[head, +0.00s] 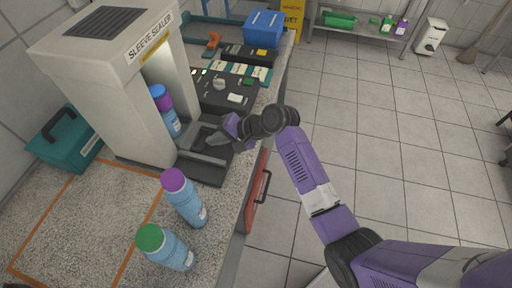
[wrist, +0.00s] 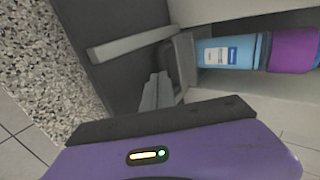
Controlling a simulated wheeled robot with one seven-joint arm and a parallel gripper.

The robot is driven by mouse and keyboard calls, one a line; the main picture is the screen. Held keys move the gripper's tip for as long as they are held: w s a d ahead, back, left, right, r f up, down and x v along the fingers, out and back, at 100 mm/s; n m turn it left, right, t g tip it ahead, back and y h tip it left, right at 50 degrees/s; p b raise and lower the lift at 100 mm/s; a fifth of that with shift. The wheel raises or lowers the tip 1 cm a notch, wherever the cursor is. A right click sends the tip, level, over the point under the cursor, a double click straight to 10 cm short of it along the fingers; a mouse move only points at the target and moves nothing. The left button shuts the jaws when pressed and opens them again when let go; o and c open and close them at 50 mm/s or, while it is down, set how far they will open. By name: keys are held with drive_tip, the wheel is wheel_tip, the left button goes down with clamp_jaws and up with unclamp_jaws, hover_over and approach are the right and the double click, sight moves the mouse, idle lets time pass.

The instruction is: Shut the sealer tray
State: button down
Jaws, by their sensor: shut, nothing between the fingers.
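The sleeve sealer (head: 115,75) is a tall white machine with an open arch, at the left of the head view. Its dark sealer tray (head: 207,177) sticks out of the arch toward the bench's front edge, with a grey bar across it (wrist: 130,43). A blue bottle with a purple cap (head: 170,118) stands in the arch; it also shows in the wrist view (wrist: 230,52). My gripper (head: 217,141) is shut and empty, low over the tray. In the wrist view its fingertips (wrist: 158,90) are close to a grey bracket (wrist: 182,62) by the bottle; contact cannot be told.
Two blue bottles, purple-capped (head: 187,200) and green-capped (head: 165,248), stand on the bench in front of the sealer. A black control panel (head: 222,95) and a blue box (head: 264,29) are behind. A red drawer front (head: 256,200) with a handle is below the bench edge.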

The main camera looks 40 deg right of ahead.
sight(196, 140)
drive_tip(key=shift+w+a, duration=0.5)
drive_tip(key=shift+w, duration=0.2)
drive_tip(key=shift+w+a, duration=0.5)
drive_tip(key=shift+w, duration=0.15)
drive_tip(key=shift+r, duration=0.1)
